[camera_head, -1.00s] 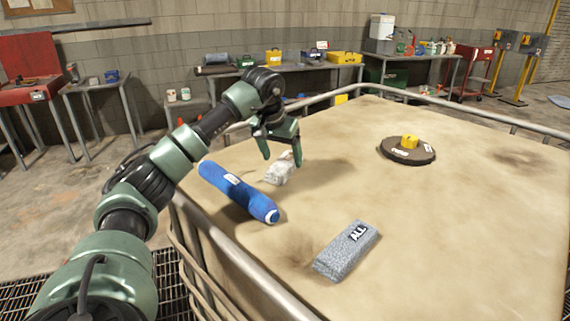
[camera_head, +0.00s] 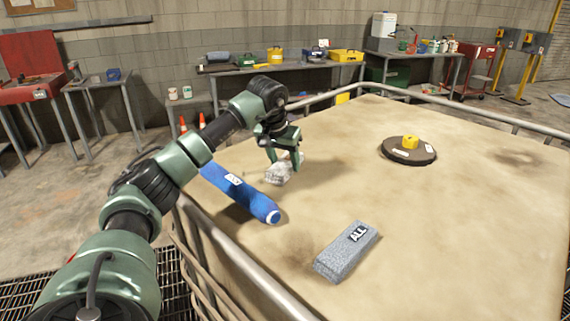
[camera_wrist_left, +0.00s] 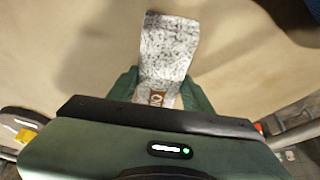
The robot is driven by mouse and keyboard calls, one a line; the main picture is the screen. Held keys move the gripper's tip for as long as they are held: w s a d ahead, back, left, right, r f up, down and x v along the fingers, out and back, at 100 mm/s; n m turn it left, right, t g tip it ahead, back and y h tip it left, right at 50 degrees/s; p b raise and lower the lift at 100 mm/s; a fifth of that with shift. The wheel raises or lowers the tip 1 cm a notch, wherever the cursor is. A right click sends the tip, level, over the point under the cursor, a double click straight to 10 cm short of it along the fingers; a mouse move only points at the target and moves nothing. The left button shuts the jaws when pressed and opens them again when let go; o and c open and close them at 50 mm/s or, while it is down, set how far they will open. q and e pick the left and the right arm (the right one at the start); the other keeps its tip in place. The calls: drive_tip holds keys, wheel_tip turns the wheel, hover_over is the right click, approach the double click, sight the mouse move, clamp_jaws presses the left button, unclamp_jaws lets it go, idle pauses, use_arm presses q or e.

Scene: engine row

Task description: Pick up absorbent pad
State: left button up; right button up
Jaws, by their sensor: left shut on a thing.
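A crumpled white-and-grey speckled pad (camera_head: 278,174) is at the left side of the tan table top, just behind the blue roll. My left gripper (camera_head: 285,161) reaches down over it, fingers on either side, shut on it. In the left wrist view the speckled pad (camera_wrist_left: 169,48) sticks out from between the green fingers, with a small brown label near them. I cannot tell whether it touches the table. A grey block-shaped pad marked "ALL" (camera_head: 347,252) lies flat nearer the front. My right gripper is not in view.
A blue roll (camera_head: 238,191) lies close in front of the gripper. A dark round disc (camera_head: 394,155) with a yellow item (camera_head: 410,142) on it is farther back right. A metal rail (camera_head: 245,262) edges the table. The table's right side is clear.

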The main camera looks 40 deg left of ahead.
sight(285, 163)
use_arm(q)
wheel_tip(285, 163, up, 20)
idle(0.5)
